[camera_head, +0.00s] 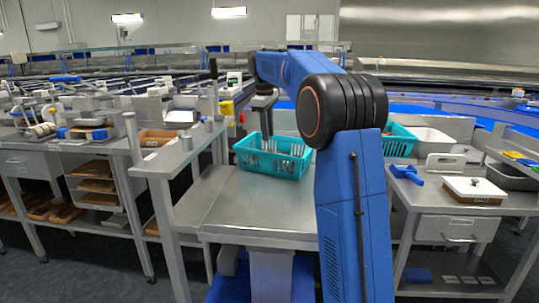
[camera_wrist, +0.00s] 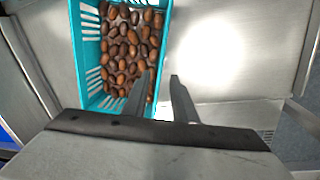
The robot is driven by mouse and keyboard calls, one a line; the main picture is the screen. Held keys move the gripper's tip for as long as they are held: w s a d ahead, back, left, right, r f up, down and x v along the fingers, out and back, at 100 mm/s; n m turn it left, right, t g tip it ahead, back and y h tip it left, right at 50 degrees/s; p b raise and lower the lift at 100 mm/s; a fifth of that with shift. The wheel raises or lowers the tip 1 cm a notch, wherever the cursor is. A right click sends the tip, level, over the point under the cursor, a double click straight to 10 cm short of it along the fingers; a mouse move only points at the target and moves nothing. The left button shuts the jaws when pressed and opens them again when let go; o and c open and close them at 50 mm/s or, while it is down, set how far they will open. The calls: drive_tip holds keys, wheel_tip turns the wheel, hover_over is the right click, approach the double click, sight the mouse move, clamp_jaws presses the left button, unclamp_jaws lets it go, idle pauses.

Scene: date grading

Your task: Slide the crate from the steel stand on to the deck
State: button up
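The teal slotted crate (camera_head: 272,166) stands upright at the far end of the steel top (camera_head: 262,212) in the head view. I cannot tell where the stand ends and the deck begins beneath it. In the wrist view the crate (camera_wrist: 95,88) is at the upper left and holds many brown dates. My gripper (camera_wrist: 160,75) is over the crate's right-hand wall in that view, one finger on the date side and one over bare steel. A gap shows between the fingers, and firm contact with the wall is not visible. In the head view my gripper (camera_head: 266,130) points down at the crate.
A steel bench (camera_head: 165,165) with a post stands close at the left. At the right a side table holds a blue tool (camera_head: 406,174) and a white-lidded box (camera_head: 474,190). Another teal crate (camera_head: 398,143) is behind my arm. The near steel top is clear.

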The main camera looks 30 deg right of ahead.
sight(270, 157)
drive_tip(key=f, duration=0.3)
drive_tip(key=d+f, duration=0.1)
drive_tip(key=f, duration=0.3)
drive_tip(key=w+f, duration=0.1)
drive_tip(key=f, duration=0.2)
drive_tip(key=shift+d+f, duration=0.15)
drive_tip(key=shift+f, duration=0.1)
drive_tip(key=shift+c, duration=0.6)
clamp_jaws()
idle(0.5)
